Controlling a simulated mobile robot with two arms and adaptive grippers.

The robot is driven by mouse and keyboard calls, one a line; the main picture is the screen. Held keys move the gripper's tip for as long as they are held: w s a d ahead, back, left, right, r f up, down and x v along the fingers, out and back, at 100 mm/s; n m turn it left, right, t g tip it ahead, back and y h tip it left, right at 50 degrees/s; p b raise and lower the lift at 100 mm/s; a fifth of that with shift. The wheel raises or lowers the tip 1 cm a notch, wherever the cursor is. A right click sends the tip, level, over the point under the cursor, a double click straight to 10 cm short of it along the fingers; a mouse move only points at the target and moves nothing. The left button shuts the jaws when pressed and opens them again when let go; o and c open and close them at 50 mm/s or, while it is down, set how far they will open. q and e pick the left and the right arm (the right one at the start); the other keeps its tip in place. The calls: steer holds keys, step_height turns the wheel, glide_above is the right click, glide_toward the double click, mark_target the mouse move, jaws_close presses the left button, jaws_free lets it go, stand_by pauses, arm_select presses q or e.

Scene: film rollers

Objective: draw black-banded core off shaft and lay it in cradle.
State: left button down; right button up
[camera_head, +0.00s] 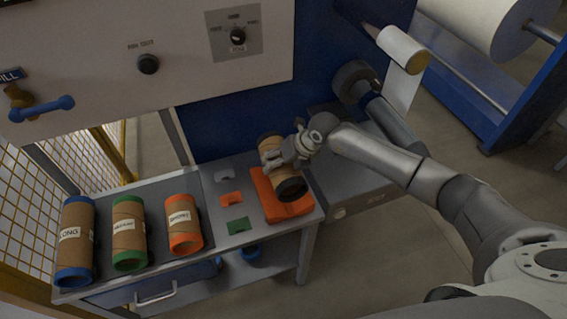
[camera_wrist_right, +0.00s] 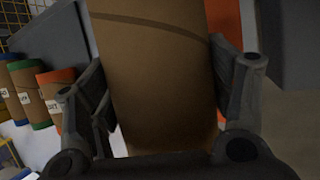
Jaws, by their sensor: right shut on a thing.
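The black-banded core (camera_head: 284,176) is a brown cardboard tube with a dark band at its near end. My right gripper (camera_head: 284,158) is shut around its middle. The core is over the orange cradle (camera_head: 296,208) at the right end of the bench; I cannot tell whether it touches the cradle. In the right wrist view the core (camera_wrist_right: 160,75) fills the space between the fingers of my right gripper (camera_wrist_right: 165,115). A shaft (camera_head: 392,122) with a dark flange stands at the blue panel, right of the gripper. My left gripper is not in view.
Cores with blue (camera_head: 76,240), green (camera_head: 129,235) and orange (camera_head: 183,225) bands lie on the bench's left part. Small orange (camera_head: 231,199) and green (camera_head: 238,225) pieces lie beside the cradle. A panel with knobs (camera_head: 148,64) stands behind. A large white roll (camera_head: 485,20) is at the upper right.

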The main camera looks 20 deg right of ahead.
step_height(320, 180, down, 6)
steer(key=b, duration=0.4)
steer(key=shift+r, duration=0.25)
steer(key=shift+f+b, duration=0.55)
steer(key=shift+f, duration=0.2)
steer(key=shift+s+f, duration=0.25)
steer(key=shift+f, duration=0.1)
steer(key=o, duration=1.3)
steer(key=shift+w+f, duration=0.15)
steer(key=shift+c, duration=0.2)
